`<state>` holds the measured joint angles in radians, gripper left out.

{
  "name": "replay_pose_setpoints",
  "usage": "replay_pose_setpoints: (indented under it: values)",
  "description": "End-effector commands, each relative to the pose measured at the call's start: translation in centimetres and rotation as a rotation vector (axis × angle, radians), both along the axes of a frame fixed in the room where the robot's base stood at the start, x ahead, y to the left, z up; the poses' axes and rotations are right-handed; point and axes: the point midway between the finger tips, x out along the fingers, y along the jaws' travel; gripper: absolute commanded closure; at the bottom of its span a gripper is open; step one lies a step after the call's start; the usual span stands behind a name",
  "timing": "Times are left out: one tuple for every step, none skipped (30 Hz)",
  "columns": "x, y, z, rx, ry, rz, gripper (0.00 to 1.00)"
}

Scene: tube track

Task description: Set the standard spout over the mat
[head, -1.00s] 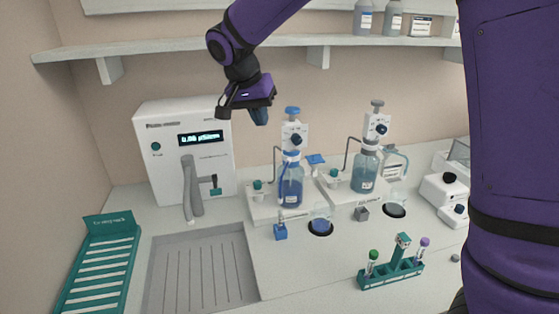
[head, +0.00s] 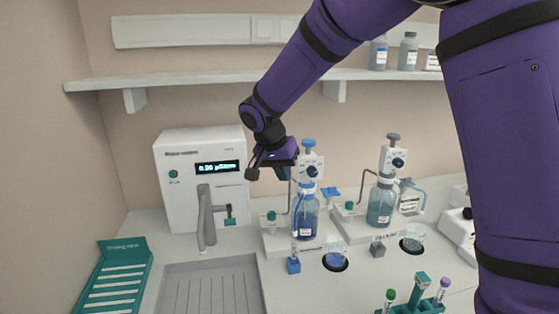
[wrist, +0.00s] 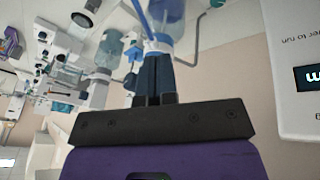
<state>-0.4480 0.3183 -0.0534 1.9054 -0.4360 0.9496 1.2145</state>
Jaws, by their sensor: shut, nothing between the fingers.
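Two bottle-top dispensers stand on the counter. The left one is a blue bottle (head: 305,220) with a blue-topped white pump head (head: 309,166); its thin spout tube (head: 290,195) bends out to the left. The right one is a grey-blue bottle (head: 381,207) with a grey-topped head (head: 392,158) and a similar left-facing tube (head: 365,186). I cannot read which is the standard.
A white meter with a display (head: 203,180) and grey tap stands left. A grey drain tray (head: 210,288) and teal rack (head: 115,277) lie in front. A shelf (head: 230,78) runs above.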

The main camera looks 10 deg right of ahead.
Motion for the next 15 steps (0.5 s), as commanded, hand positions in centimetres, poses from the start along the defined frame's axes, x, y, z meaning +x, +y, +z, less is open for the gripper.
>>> replay_pose_setpoints:
  values:
    - [0.1,-0.4,-1.0,-0.001,0.003,-0.001,1.00]
    - [0.2,-0.6,-1.5,-0.001,0.003,-0.002,1.00]
    - [0.3,-0.8,-2.2,-0.001,0.003,-0.002,1.00]
    - [0.4,-1.0,-2.7,-0.001,0.003,-0.002,1.00]
    - [0.3,-1.2,-3.1,-0.001,0.004,-0.002,1.00]
    - [0.1,-1.5,-3.5,0.000,0.002,-0.002,1.00]
    - [0.0,-1.7,-3.9,-0.001,0.001,-0.002,1.00]
    - [-0.2,-1.9,-4.2,-0.001,0.002,-0.001,1.00]
    - [-0.3,-2.1,-4.6,0.000,0.001,0.000,1.00]
    - [-0.4,-2.2,-4.8,0.000,0.001,0.000,1.00]
    - [-0.4,-2.3,-5.0,0.000,0.001,0.000,1.00]
    - [-0.5,-2.5,-5.3,0.001,0.001,0.000,1.00]
    - [-0.6,-2.6,-5.4,0.001,0.001,0.000,1.00]
    - [-0.6,-2.6,-5.6,0.001,0.000,-0.001,1.00]
    - [-0.7,-2.7,-5.7,0.001,0.000,-0.001,1.00]
